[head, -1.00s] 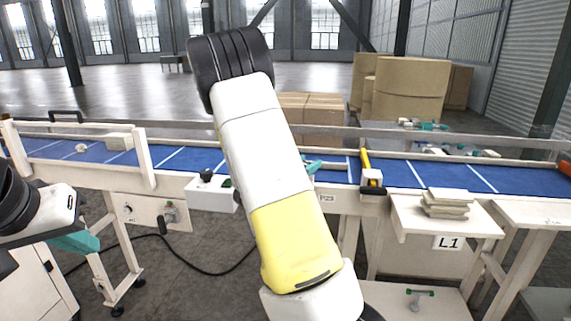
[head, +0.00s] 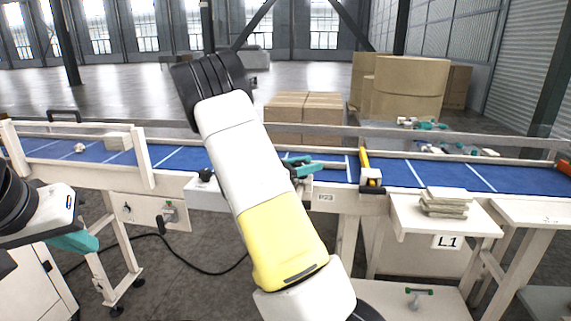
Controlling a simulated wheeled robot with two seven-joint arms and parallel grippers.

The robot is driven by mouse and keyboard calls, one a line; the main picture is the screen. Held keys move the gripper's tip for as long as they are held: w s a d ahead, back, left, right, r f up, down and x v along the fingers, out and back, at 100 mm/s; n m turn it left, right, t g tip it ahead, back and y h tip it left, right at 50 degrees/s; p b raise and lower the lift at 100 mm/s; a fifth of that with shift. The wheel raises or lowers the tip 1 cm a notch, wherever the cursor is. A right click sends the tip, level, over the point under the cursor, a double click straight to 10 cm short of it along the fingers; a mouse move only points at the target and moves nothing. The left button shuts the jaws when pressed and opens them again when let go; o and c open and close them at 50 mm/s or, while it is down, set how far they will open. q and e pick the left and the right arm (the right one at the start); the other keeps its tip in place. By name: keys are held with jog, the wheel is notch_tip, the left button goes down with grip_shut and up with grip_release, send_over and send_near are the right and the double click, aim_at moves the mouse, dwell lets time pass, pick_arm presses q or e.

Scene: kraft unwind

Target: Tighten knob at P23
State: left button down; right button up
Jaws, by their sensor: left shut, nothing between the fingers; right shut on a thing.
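The P23 label (head: 326,197) is on the conveyor's front rail, right of my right arm. My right gripper (head: 301,168) shows as teal fingers beside the arm, at the rail just above and left of that label. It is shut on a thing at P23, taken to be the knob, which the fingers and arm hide. I cannot see how far the knob is turned. My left gripper (head: 78,242) is at the lower left, shut and empty, well away from the label.
A blue conveyor (head: 400,175) runs across the view. A black knob (head: 205,175) sits on a white control box left of my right arm. A yellow-handled tool (head: 364,160) stands on the rail. Stacked pale pads (head: 445,202) lie on the L1 shelf. A black cable crosses the floor.

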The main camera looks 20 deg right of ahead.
jog(key=shift+o, duration=0.2)
jog(key=shift+s+r+m+g, duration=0.1)
jog(key=shift+s+m+g, duration=0.1)
jog(key=shift+m+g, duration=1.2)
jog(key=shift+s+r+m+g, duration=0.15)
jog(key=shift+m+g, duration=0.65)
jog(key=shift+g, duration=1.2)
jog(key=shift+c, duration=0.2)
jog(key=o, duration=1.4)
jog(key=shift+f, duration=0.1)
jog(key=shift+a, duration=0.25)
jog(key=v, duration=0.7)
jog(key=shift+w+a, duration=0.1)
jog(key=shift+a, duration=0.05)
